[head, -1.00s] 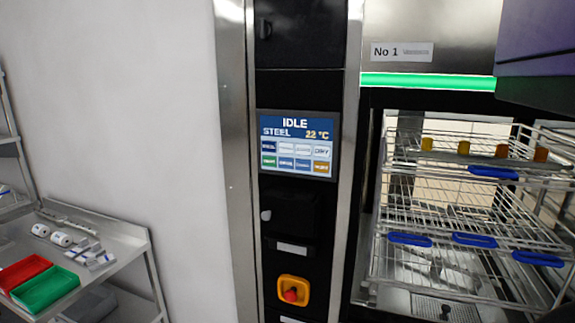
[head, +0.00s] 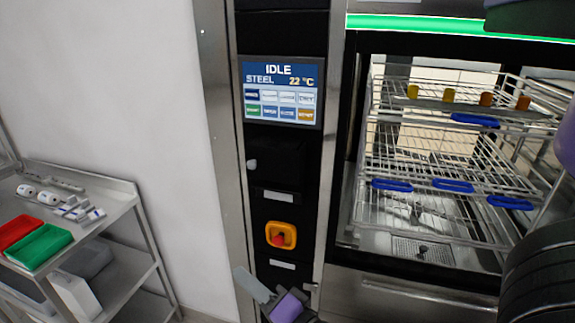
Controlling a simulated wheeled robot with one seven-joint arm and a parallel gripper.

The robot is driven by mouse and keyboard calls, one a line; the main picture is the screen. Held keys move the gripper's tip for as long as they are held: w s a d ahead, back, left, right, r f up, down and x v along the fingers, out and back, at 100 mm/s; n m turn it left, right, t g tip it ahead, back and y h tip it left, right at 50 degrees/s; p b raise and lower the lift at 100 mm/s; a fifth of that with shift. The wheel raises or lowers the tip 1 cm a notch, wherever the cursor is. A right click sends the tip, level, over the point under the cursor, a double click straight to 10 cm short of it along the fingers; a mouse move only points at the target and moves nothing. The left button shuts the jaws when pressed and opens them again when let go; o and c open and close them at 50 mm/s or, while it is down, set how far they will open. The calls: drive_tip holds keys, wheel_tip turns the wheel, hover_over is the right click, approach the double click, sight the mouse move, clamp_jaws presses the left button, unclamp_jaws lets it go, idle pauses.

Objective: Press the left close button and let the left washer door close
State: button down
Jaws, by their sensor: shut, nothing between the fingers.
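The washer's control screen (head: 280,91) reads IDLE, STEEL, 22 °C. It has two rows of small coloured buttons whose labels are too blurred to read, so I cannot tell which one is the close button. To its right the washer chamber (head: 440,150) looks open, with no door panel visible across its front. My gripper (head: 268,300) is at the bottom centre, partly cut off, in front of the lower control column and well below the screen. It is shut and empty.
Wire racks (head: 450,185) with blue handles and amber cups stand in the chamber. An orange-framed red switch (head: 281,235) sits below the screen. A steel trolley (head: 120,200) with red and green trays stands left. My dark arm fills the right edge.

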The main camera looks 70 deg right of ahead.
sight(288, 113)
drive_tip(key=w+d+r+m+h, duration=0.3)
drive_tip(key=d+r+m+h, duration=0.4)
drive_tip(key=d+r+m, duration=1.2)
drive_tip(key=shift+w+d+r+m+g+h, duration=0.2)
drive_tip(key=shift+d+r+m+g+h, duration=0.15)
drive_tip(key=shift+d+r, duration=0.75)
drive_tip(key=shift+d+f, duration=0.25)
drive_tip(key=shift+w+d+b, duration=0.2)
drive_tip(key=shift+d+b, duration=0.25)
drive_tip(key=shift+d, duration=1.7)
drive_tip(key=shift+w+d+b, duration=0.15)
drive_tip(key=shift+d+b, duration=0.25)
drive_tip(key=shift+d, duration=1.75)
drive_tip(key=shift+d, duration=0.4)
